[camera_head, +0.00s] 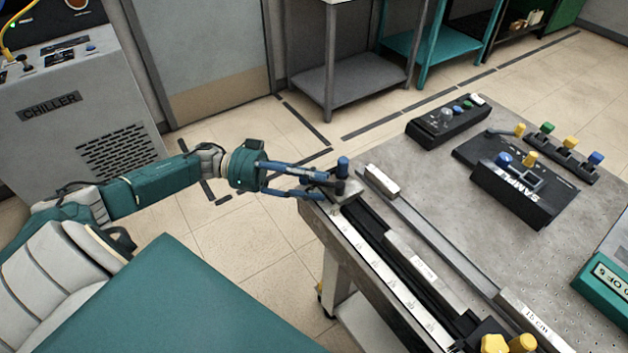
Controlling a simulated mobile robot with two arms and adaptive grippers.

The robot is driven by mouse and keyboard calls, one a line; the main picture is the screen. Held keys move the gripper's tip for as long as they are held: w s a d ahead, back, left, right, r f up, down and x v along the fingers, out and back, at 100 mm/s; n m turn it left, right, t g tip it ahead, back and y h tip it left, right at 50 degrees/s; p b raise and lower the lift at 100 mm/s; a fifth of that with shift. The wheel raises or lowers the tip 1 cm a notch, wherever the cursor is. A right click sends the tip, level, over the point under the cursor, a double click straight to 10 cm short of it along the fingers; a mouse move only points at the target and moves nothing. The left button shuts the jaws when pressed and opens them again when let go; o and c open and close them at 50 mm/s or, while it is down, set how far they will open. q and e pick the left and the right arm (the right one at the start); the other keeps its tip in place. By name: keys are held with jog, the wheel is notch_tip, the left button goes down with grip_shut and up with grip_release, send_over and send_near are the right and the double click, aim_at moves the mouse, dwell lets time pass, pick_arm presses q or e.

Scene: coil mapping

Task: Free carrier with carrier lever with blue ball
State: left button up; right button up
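A blue knob (342,163) stands upright on dark parts at this carrier; I cannot make out a separate lever there. My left gripper (325,184) reaches in from the left, its blue fingers apart and their tips beside the carrier, below the blue knob. Whether the tips touch the carrier or a lever cannot be told. My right gripper is not in view.
On the table (420,185) stand a black box marked SAMPLE (520,195), a black control box (447,122) and several coloured knobs. A long grey bar (430,230) runs beside the rail. Yellow knobs (522,343) show at the bottom. A chiller (75,110) stands left.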

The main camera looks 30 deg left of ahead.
pick_arm(q)
jog(key=shift+s+a, duration=0.1)
jog(key=shift+a, duration=0.1)
jog(key=v, duration=1.1)
jog(key=shift+a, duration=0.35)
jog(key=shift+s, duration=0.1)
